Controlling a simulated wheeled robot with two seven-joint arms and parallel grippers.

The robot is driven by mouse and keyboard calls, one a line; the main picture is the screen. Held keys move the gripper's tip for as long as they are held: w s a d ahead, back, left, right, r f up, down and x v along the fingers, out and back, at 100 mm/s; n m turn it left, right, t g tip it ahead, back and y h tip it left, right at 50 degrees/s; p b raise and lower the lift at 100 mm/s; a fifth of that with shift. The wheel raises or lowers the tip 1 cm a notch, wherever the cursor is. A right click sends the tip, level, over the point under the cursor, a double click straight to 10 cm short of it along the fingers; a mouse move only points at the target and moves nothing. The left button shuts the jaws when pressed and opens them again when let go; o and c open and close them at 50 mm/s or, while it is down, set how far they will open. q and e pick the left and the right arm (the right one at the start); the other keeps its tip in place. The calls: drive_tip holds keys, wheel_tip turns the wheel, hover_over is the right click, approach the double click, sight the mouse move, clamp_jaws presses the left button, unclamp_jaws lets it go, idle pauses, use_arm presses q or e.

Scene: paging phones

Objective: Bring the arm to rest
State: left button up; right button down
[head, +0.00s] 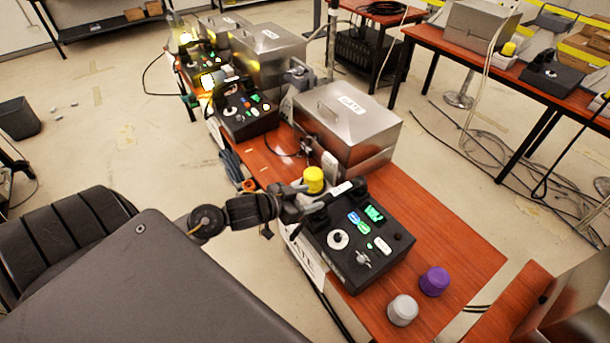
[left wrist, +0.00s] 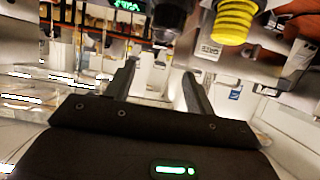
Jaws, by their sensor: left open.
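My left arm comes in from the left in the head view and ends in the left gripper (head: 296,200), at the near left edge of the black paging phone (head: 345,262). In the left wrist view the two fingers of my left gripper (left wrist: 160,88) stand apart with nothing held between them. The phone has a lit green screen, coloured buttons and a dial. In the head view a yellow ribbed cap (head: 313,178) is just behind the gripper; it also shows in the left wrist view (left wrist: 234,20). My right gripper is not in view.
The red-brown table (head: 465,245) bears a purple cap (head: 434,281), a grey cap (head: 402,310) and a steel box marked GATE (head: 348,122). More phones (head: 245,112) and boxes stand farther back. Other tables stand at the right. Open floor (head: 110,130) lies left of the table.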

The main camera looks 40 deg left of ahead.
use_arm(q)
drive_tip(key=shift+s+a+r, duration=0.15)
drive_tip(key=shift+s+r, duration=0.05)
drive_tip(key=shift+s, duration=0.25)
drive_tip(key=s+d+f+n+g+y, duration=0.1)
drive_tip(key=s+d+f+g, duration=0.15)
drive_tip(key=s, duration=0.45)
drive_tip(key=s+d+f+g+y, duration=0.2)
drive_tip(key=s+f+g, duration=0.2)
drive_tip(key=s, duration=0.3)
drive_tip(key=s+d+f+n+g+y, duration=0.1)
drive_tip(key=s+d+f+g, duration=0.15)
drive_tip(key=s, duration=0.55)
wheel_tip(320, 180, down, 27)
drive_tip(key=s+g+b, duration=0.1)
drive_tip(key=s+a+f+g+b, duration=0.1)
drive_tip(key=s+a+f, duration=0.2)
drive_tip(key=s+f, duration=1.2)
drive_tip(key=shift+s+a+f+m+g, duration=0.15)
drive_tip(key=shift+s+f+m+g, duration=0.2)
drive_tip(key=shift+s, duration=0.3)
